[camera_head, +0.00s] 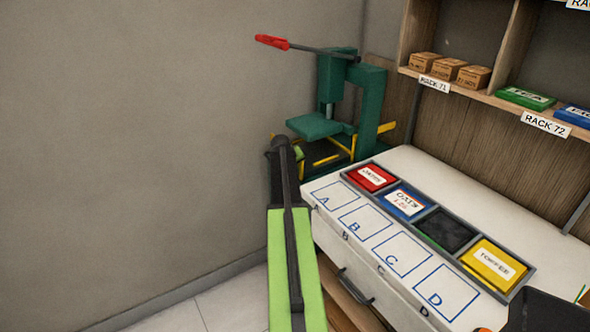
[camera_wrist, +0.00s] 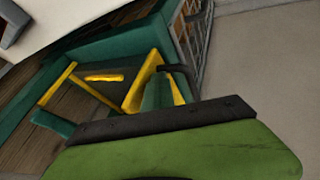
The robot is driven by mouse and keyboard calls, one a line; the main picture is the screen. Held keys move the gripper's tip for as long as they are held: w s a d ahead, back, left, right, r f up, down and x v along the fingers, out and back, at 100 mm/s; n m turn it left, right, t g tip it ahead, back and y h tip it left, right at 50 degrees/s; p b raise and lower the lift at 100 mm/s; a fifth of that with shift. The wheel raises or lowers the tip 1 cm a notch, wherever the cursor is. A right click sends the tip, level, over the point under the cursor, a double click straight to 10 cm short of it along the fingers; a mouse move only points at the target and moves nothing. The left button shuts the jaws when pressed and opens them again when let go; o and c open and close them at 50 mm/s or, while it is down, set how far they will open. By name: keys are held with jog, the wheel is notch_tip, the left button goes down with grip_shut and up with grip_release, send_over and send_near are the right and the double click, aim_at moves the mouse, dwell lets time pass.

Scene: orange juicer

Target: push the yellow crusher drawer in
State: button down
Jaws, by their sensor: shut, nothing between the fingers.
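The yellow crusher drawer (camera_head: 341,144) shows as thin yellow bars low in the dark green press, partly hidden behind the press plate and my arm. In the wrist view its yellow frame (camera_wrist: 140,82) lies just ahead of my gripper, with green press parts around it. My gripper (camera_head: 282,146) is shut and empty, at the near left side of the press. In the wrist view its dark tip (camera_wrist: 180,72) overlaps the right end of the yellow frame; I cannot tell whether they touch. How far the drawer is out is not clear.
The press has a lever with a red handle (camera_head: 271,42) above. A white cabinet (camera_head: 330,222) with lettered squares and a tray of coloured boxes (camera_head: 493,262) stands to the right. A wooden rack (camera_head: 460,90) is behind. The grey wall (camera_head: 130,140) bounds the left.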

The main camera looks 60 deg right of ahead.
jog(key=a+r+p, duration=0.8)
jog(key=a, duration=0.1)
jog(key=shift+a, duration=0.2)
